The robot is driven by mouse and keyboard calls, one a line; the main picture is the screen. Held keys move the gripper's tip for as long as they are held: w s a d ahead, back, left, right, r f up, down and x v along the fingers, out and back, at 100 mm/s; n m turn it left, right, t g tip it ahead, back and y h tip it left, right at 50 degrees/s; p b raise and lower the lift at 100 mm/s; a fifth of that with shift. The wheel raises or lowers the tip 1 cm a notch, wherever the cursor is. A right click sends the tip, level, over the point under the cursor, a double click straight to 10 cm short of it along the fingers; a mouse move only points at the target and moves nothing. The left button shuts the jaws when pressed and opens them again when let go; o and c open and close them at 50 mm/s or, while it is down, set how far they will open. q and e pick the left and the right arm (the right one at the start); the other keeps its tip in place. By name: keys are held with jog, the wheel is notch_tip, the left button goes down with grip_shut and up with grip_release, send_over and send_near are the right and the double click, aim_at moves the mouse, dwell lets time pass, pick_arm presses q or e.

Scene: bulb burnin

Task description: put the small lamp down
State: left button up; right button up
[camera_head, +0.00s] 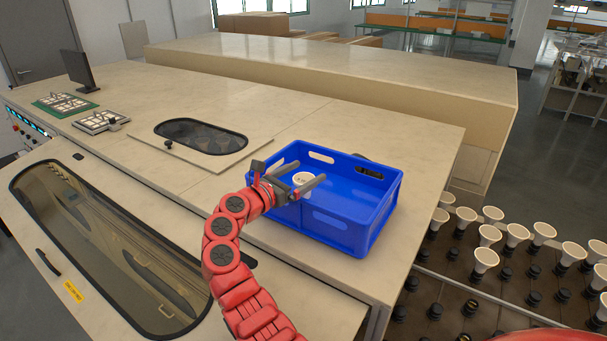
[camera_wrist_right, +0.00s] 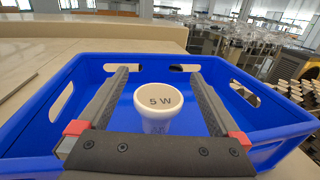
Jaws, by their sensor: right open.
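The small lamp (camera_head: 303,179) is white with a round face, in the blue crate (camera_head: 335,232). In the right wrist view the lamp (camera_wrist_right: 158,115) stands upright with "5 W" on its face, and the crate (camera_wrist_right: 285,125) surrounds it. My right gripper (camera_head: 311,171) reaches over the crate's near left side. Its grey fingers are open in the right wrist view (camera_wrist_right: 159,72), one on each side of the lamp, with visible gaps. The lamp's lower end is hidden, so I cannot tell what it rests on. My left gripper is not in view.
The crate stands on a beige bench (camera_head: 420,160) near its right end. A dark-windowed lid (camera_head: 200,137) lies left of it. A rack of several white lamps (camera_head: 485,258) with dark sockets is at the lower right. A monitor (camera_head: 78,69) stands far left.

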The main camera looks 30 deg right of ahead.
jog(key=shift+r, duration=0.3)
jog(key=b+v, duration=0.5)
jog(key=v, duration=0.7)
jog(key=shift+r, duration=0.25)
